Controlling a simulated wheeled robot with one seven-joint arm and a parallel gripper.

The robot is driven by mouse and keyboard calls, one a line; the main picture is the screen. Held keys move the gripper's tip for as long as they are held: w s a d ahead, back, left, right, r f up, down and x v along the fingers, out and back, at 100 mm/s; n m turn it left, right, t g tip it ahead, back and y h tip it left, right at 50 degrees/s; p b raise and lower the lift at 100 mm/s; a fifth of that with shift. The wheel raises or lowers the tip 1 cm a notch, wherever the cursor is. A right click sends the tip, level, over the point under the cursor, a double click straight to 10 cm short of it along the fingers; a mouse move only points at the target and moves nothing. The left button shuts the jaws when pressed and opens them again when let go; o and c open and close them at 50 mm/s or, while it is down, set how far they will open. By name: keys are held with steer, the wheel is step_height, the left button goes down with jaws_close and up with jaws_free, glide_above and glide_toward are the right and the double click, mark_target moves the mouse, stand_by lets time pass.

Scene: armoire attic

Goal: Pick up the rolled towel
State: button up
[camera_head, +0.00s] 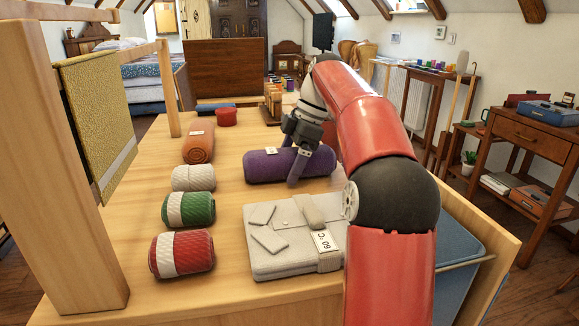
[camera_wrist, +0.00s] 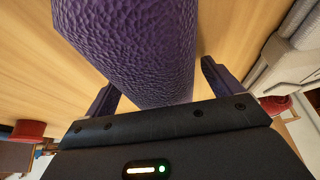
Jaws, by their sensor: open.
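The purple rolled towel (camera_head: 268,167) lies on its side across the wooden table, with a white tag near its top. My gripper (camera_head: 297,165) is at the roll, just right of its middle, pointing down, with one finger in front of its near side. In the wrist view the purple roll (camera_wrist: 135,45) lies between the two spread fingers of my gripper (camera_wrist: 160,85). The fingers are open. A slim gap shows beside the right finger; whether the left finger touches the roll I cannot tell. The far finger is mostly hidden in the head view.
A grey folded case (camera_head: 283,262) lies in front of the towel. Red (camera_head: 190,250), green (camera_head: 180,209) and cream (camera_head: 185,178) yarn rolls and an orange roll (camera_head: 198,148) line the left. A wooden frame holds a yellow cloth (camera_head: 95,105). Bare tabletop lies between.

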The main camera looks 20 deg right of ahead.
mark_target(288, 149)
steer(key=shift+c, duration=0.3)
steer(key=c, duration=1.1)
steer(key=shift+r, duration=0.2)
step_height(288, 149, up, 8)
steer(key=p, duration=0.2)
steer(key=shift+w+f+p, duration=0.1)
steer(key=shift+f+p, duration=0.05)
steer(key=shift+p, duration=0.2)
steer(key=shift+a+r, duration=0.15)
steer(key=shift+r, duration=0.85)
steer(key=shift+s, duration=0.2)
